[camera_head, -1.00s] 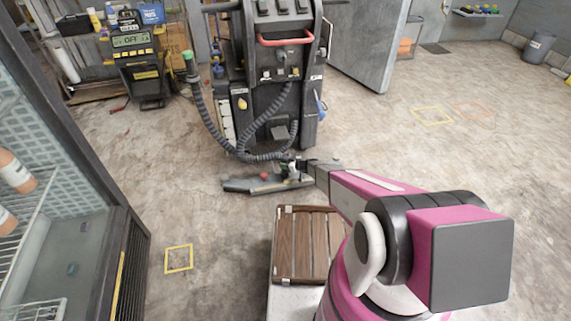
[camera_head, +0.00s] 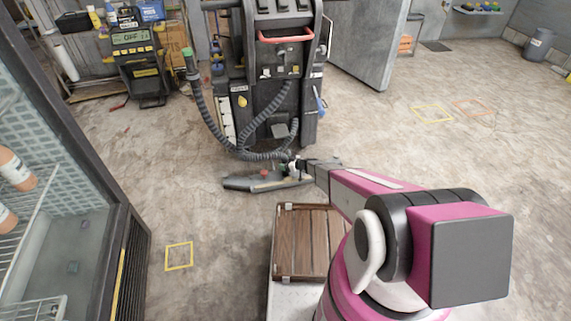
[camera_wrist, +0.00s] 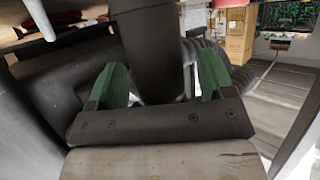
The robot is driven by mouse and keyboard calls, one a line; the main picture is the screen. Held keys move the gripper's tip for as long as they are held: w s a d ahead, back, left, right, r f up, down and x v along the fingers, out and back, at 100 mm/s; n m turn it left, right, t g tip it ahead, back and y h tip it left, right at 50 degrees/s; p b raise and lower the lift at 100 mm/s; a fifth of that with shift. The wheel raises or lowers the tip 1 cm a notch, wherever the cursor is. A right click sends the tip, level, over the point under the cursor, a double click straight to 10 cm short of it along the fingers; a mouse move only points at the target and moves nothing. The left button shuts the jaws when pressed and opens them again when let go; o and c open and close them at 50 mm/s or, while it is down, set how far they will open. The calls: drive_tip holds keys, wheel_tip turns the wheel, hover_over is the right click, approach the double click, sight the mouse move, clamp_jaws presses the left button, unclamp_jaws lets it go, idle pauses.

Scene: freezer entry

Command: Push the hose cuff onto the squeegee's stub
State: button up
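The grey ribbed hose (camera_head: 200,105) hangs in loops from the dark machine, and its lower run reaches my gripper (camera_head: 297,166) low above the floor. The squeegee (camera_head: 250,183), a dark flat bar with a small red part, lies on the floor just left of and below my gripper. In the wrist view my gripper (camera_wrist: 163,82) has its two green fingers apart, with a smooth dark cylinder (camera_wrist: 152,45), apparently the cuff, between or just beyond them. A strip of background shows beside the right finger, so grip is unclear. The stub and its contact with the cuff cannot be made out.
The dark machine (camera_head: 280,75) with a red handle stands behind the squeegee. A wooden slatted crate (camera_head: 305,245) sits near me, below my arm. A glass-fronted cabinet (camera_head: 110,230) stands at left. The floor on the right is open.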

drive_tip(key=v, duration=1)
drive_tip(key=shift+s+d, duration=0.2)
drive_tip(key=shift+d, duration=0.1)
drive_tip(key=shift+r, duration=0.1)
drive_tip(key=s+d+r+m+g+h, duration=0.1)
drive_tip(key=s+r+m+g+h, duration=0.1)
drive_tip(key=s+r, duration=0.6)
drive_tip(key=s+d+r+m+g+h, duration=0.1)
drive_tip(key=s+r+g, duration=0.25)
drive_tip(key=r, duration=0.75)
drive_tip(key=s+d+r+m+h, duration=0.4)
drive_tip(key=s+d+r, duration=0.2)
drive_tip(key=s+r, duration=0.2)
drive_tip(key=s+d+r+m+g+h, duration=0.1)
drive_tip(key=s+d+r+m+h, duration=0.3)
drive_tip(key=s+r, duration=0.5)
drive_tip(key=d+r+m, duration=0.1)
drive_tip(key=d+r, duration=0.1)
drive_tip(key=shift+s+d+h, duration=0.25)
drive_tip(key=shift+d+h, duration=0.15)
